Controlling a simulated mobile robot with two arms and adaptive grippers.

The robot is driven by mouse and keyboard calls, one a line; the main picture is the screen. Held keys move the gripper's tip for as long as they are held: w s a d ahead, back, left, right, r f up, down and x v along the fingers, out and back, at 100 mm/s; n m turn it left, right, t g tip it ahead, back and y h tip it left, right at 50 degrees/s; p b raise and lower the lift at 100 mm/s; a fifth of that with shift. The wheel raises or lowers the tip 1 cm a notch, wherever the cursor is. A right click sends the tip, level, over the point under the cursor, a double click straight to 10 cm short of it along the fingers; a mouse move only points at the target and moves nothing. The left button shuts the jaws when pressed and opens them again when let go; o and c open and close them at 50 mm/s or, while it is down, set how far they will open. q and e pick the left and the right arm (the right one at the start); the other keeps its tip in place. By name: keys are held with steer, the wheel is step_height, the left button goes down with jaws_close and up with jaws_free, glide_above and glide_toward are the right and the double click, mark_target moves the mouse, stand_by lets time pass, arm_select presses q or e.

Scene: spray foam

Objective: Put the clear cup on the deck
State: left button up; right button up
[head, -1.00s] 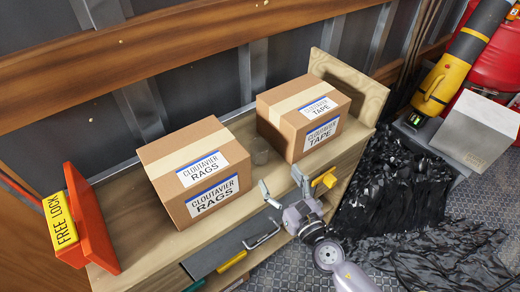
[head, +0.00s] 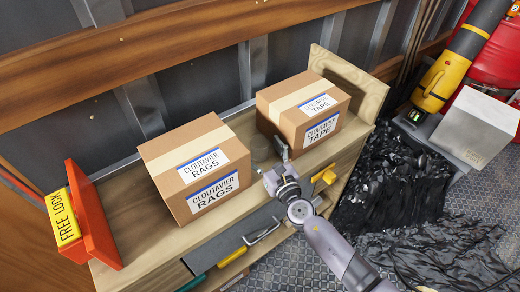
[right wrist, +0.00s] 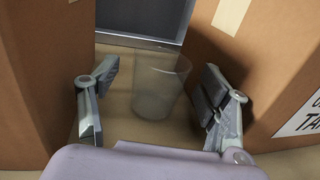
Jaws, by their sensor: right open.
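The clear cup (right wrist: 160,85) stands upright on the wooden bench top, in the gap between two cardboard boxes. In the head view the cup (head: 261,148) is faint and partly hidden by my right gripper (head: 269,156). In the right wrist view my right gripper (right wrist: 152,100) is open, with one finger on each side of the cup and space left between fingers and cup. My left gripper is not in view. I cannot tell which surface is the deck.
The rags box (head: 193,165) stands left of the cup and the tape box (head: 303,112) right of it, leaving a narrow gap. A red lock box (head: 95,225) stands at the bench's left end. A wooden end panel (head: 347,83) closes the right end. Black sheeting (head: 395,190) covers the floor at right.

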steer(key=shift+c, duration=0.2)
steer(key=c, duration=1.1)
